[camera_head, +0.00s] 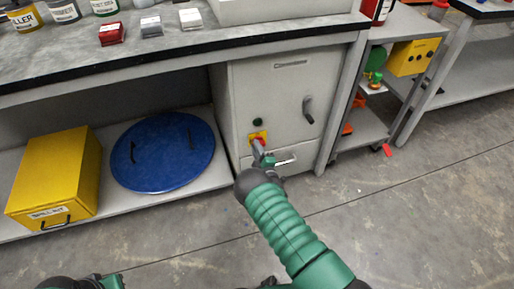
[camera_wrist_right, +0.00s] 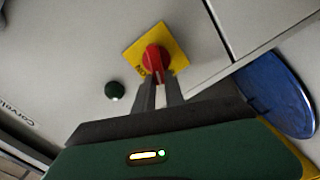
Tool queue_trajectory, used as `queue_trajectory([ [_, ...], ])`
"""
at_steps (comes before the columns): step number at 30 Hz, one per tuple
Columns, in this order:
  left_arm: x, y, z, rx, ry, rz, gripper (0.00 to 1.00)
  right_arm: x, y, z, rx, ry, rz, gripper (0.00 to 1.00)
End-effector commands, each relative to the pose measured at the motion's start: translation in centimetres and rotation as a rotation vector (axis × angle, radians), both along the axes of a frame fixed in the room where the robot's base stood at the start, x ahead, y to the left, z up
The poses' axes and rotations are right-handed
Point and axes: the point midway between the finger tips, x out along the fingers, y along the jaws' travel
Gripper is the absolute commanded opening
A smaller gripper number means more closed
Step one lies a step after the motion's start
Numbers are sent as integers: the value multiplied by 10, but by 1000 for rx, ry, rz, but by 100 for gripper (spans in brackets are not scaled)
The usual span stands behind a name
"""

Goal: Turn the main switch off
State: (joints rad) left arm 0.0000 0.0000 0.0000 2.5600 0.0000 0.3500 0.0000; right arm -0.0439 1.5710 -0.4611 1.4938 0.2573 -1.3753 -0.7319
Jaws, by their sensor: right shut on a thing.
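The main switch is a red rotary knob (camera_wrist_right: 154,60) on a yellow square plate (camera_wrist_right: 177,52), set on the front of a grey cabinet (camera_head: 283,92). In the head view the yellow plate and red knob (camera_head: 259,141) sit low on the left of the cabinet front. My right gripper (camera_head: 257,146) reaches up to the switch. In the right wrist view its two fingers (camera_wrist_right: 158,85) are shut on the red knob, one on each side. The fingers hide the knob's lower part. My left arm shows only in part at the bottom left, and its fingers are out of view.
A dark green round button (camera_wrist_right: 115,90) is beside the switch. The cabinet has a dark handle (camera_head: 308,110). A blue round lid (camera_head: 163,150) and a yellow spill kit box (camera_head: 55,178) are on the lower shelf to the left. The floor in front is clear.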

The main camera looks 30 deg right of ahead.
Motion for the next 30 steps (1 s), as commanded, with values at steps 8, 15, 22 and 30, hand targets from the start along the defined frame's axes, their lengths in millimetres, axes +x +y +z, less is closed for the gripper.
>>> queue_trajectory([
  [8, 0, 0, -10, 0, 0, 0, 0, -1, 5, -12, -217, 61, 7, 0],
  [15, 0, 0, -14, 0, 0, 0, 0, -1, 6, -16, -344, 93, 7, 0],
  [22, 0, 0, -16, 0, 0, 0, 0, -1, 6, -17, -401, 107, 8, 0],
  [30, 0, 0, -16, 0, 0, 0, 0, -1, 7, -18, -414, 113, 9, 0],
])
